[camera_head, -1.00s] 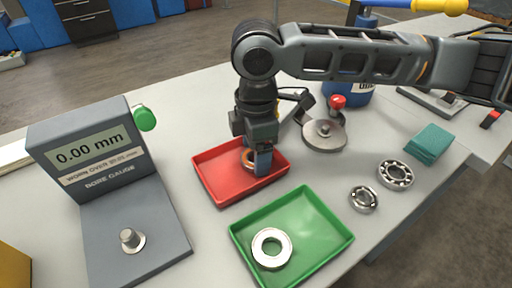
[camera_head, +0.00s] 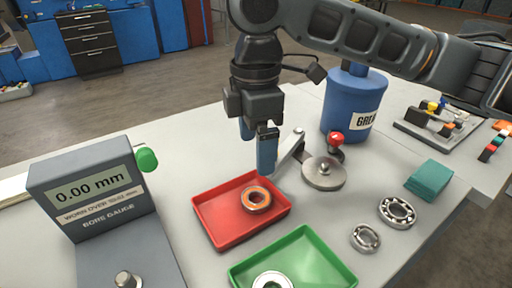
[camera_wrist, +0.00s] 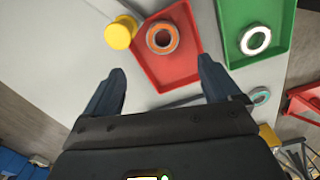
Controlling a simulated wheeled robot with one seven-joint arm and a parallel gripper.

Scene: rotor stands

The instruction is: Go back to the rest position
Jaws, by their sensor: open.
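My gripper (camera_head: 256,148) is open and empty, raised above the back of the red tray (camera_head: 226,230). In the wrist view its two dark blue fingers (camera_wrist: 161,84) stand wide apart with nothing between them. A bearing with an orange ring (camera_head: 257,199) lies in the red tray, toward its right side; it also shows in the wrist view (camera_wrist: 162,38). My gripper is clear of the bearing and of the tray.
A green tray (camera_head: 322,251) holds a silver ring (camera_head: 272,281). The bore gauge (camera_head: 92,190) stands left, reading 0.00 mm. A blue grease container (camera_head: 351,103) and a metal disc fixture (camera_head: 324,173) stand behind right. Two bearings (camera_head: 397,211) (camera_head: 366,238) and teal cloths (camera_head: 428,179) lie right.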

